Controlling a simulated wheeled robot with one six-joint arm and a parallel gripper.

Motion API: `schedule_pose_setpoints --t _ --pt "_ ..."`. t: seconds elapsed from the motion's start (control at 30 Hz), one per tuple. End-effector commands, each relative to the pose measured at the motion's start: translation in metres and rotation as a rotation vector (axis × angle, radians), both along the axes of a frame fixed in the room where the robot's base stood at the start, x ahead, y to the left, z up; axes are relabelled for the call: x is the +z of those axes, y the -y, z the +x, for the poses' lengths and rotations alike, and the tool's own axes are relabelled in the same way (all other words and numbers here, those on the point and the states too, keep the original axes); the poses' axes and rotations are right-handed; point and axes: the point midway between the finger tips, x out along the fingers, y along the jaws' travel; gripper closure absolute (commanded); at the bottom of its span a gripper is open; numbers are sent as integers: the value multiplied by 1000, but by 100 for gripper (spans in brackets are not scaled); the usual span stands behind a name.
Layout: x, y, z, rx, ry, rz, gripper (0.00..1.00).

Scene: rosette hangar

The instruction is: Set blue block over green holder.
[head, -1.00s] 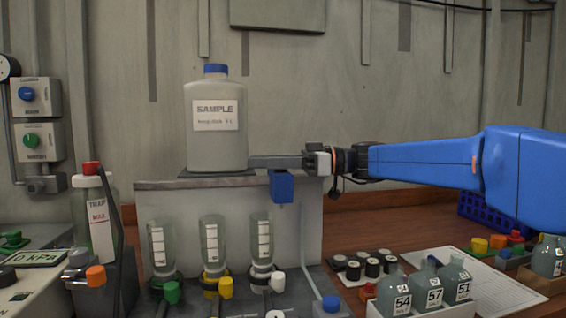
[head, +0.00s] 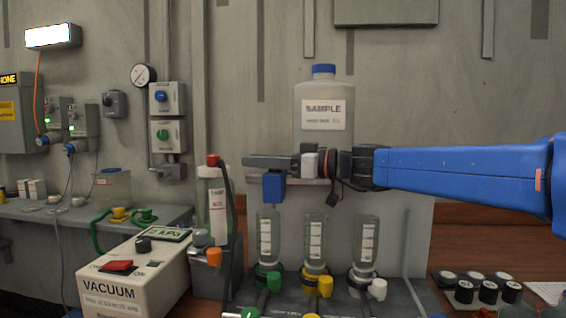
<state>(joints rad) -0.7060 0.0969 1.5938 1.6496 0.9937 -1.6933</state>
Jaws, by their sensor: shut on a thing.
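My gripper (head: 264,162) is shut on the blue block (head: 272,187), which hangs upright below the fingers. In the head view the block is above the leftmost clear cylinder (head: 268,234), which stands in the green holder (head: 267,270). A narrow gap seems to show between the block and the cylinder's top; the depth between them is hard to tell. A green-handled valve sits at the front of the green holder.
A yellow holder (head: 316,271) and a white-handled one (head: 364,277) stand to the right, each with a cylinder. The sample bottle (head: 323,115) stands behind my gripper. The trap bottle (head: 213,205) is close on the left, beside the vacuum box (head: 135,275).

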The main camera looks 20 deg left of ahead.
Motion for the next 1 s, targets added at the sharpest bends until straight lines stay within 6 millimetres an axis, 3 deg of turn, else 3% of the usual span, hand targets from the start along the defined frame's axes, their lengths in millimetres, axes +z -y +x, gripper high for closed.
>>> schedule_pose_setpoints --t 0.2,0.57,0.6,0.67,1.0 --pt "0 -15 -4 0 0 0 100" --pt "1 -17 -5 0 0 1 100" --pt "1 -17 -5 1 0 2 74" --pt "1 -17 -5 1 0 1 59" --pt "0 -15 -4 0 0 0 57"
